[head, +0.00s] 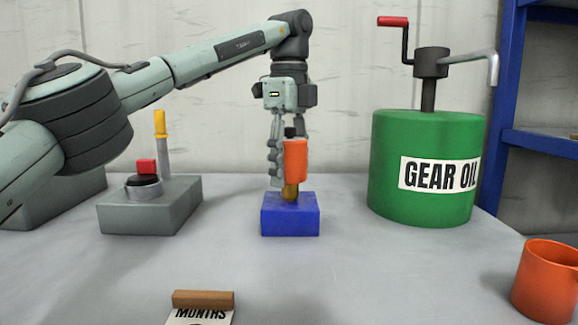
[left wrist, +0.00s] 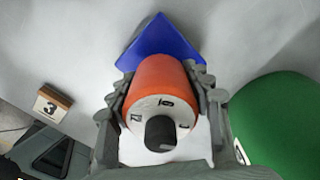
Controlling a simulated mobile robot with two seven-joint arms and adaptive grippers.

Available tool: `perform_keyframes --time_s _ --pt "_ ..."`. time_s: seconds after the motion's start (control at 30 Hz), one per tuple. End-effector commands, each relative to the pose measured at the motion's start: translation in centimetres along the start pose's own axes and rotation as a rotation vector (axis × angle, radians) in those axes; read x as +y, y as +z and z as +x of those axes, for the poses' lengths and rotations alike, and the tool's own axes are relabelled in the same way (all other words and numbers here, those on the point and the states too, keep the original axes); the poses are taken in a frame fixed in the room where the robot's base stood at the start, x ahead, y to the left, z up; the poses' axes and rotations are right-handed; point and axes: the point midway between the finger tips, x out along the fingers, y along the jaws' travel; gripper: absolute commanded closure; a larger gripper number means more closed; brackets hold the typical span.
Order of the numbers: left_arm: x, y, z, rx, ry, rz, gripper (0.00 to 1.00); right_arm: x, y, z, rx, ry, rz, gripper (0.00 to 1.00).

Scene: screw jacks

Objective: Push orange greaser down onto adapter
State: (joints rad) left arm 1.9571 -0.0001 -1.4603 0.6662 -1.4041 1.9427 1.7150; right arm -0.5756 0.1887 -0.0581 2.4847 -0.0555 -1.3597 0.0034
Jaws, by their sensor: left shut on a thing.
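The orange greaser (head: 295,160) is an upright orange cylinder with a dark top. My left gripper (head: 284,165) comes down from above and is shut on it. In the left wrist view the greaser (left wrist: 162,100) sits between both fingers, its white end with dark marks and a dark knob facing the camera. The brass adapter (head: 290,193) stands on a blue block (head: 290,222) directly below the greaser. The greaser's lower end appears to meet the adapter's top; I cannot tell how far it is seated. The blue block also shows in the left wrist view (left wrist: 160,42). My right gripper is not in view.
A green gear oil drum (head: 425,190) with a crank stands to the right. A grey block (head: 150,212) with a red piece and yellow-topped post stands left. An orange cup (head: 546,285) is at the front right. A wooden-topped calendar piece (head: 203,300) lies in front.

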Motion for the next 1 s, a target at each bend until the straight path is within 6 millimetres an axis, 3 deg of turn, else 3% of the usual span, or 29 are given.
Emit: perform_keyframes --time_s 0.03,0.07,0.23,0.57,0.77,0.93,0.97,1.0 --pt "0.0 0.0 0.2 0.0 -0.001 0.0 0.94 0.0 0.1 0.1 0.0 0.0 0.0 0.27" --pt "0.0 0.0 0.1 0.0 -0.001 0.0 0.49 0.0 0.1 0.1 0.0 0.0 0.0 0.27" --pt "0.0 0.0 0.1 0.0 -0.001 0.0 0.28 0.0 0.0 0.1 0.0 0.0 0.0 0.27" --pt "0.0 0.0 0.0 0.0 0.001 0.0 0.26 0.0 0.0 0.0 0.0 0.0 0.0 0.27" --pt "0.0 -0.1 -2.2 -0.001 0.0 0.0 0.26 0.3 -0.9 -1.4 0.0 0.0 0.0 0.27" --pt "0.0 -0.1 -5.6 0.0 0.0 0.0 0.26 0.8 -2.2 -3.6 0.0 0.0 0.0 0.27" --pt "0.0 -0.1 -3.4 0.0 0.0 -0.002 0.26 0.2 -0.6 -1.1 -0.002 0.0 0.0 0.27" --pt "0.0 -0.1 -4.8 0.0 -0.002 -0.001 0.26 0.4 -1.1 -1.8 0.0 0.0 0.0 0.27"
